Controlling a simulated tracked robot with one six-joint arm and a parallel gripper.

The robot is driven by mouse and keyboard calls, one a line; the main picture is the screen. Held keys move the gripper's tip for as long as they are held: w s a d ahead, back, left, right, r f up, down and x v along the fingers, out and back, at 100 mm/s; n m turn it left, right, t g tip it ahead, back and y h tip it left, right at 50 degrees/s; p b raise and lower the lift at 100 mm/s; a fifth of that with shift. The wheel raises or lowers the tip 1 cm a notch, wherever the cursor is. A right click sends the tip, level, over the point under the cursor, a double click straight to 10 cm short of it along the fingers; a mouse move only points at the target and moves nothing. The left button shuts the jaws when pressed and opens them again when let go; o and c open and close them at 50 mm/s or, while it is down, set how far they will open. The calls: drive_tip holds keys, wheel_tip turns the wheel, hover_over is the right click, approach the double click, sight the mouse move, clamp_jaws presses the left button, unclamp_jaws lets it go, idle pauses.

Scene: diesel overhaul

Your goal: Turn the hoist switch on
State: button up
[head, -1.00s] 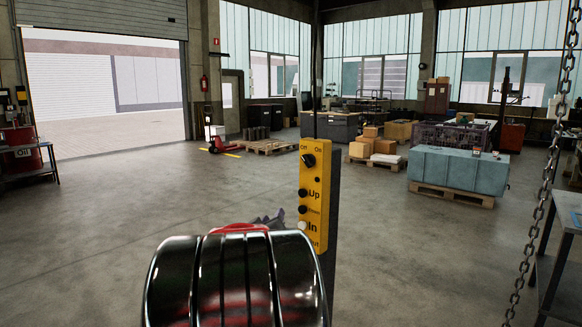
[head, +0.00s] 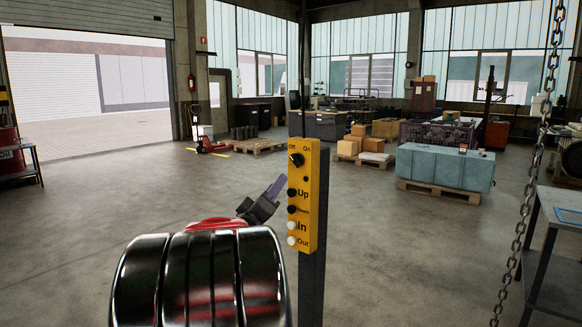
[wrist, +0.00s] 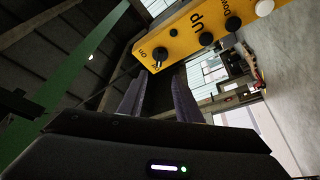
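The yellow control box (head: 303,218) hangs on a dark post, with labels Off, On, Up, In and Out. The hoist switch is the black knob (head: 296,160) at its top; its pale mark appears to lean toward Off. The knob also shows in the wrist view (wrist: 159,53), just beyond the fingertips. My gripper (head: 279,184) is left of the box, below knob height, with purple-grey fingers. In the wrist view my gripper (wrist: 161,73) has its two fingers apart with nothing between them. It appears clear of the knob.
A hanging chain (head: 530,170) and a grey workbench (head: 560,235) are at the right. A blue-grey block (head: 445,167) sits on a pallet farther back. Open concrete floor (head: 400,250) lies behind the box.

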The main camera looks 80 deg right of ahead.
sight(293, 162)
drive_tip(key=x, duration=1.2)
drive_tip(key=shift+d, duration=0.4)
drive_tip(key=shift+c, duration=0.5)
clamp_jaws()
drive_tip(key=shift+a, duration=0.2)
drive_tip(key=shift+d, duration=0.15)
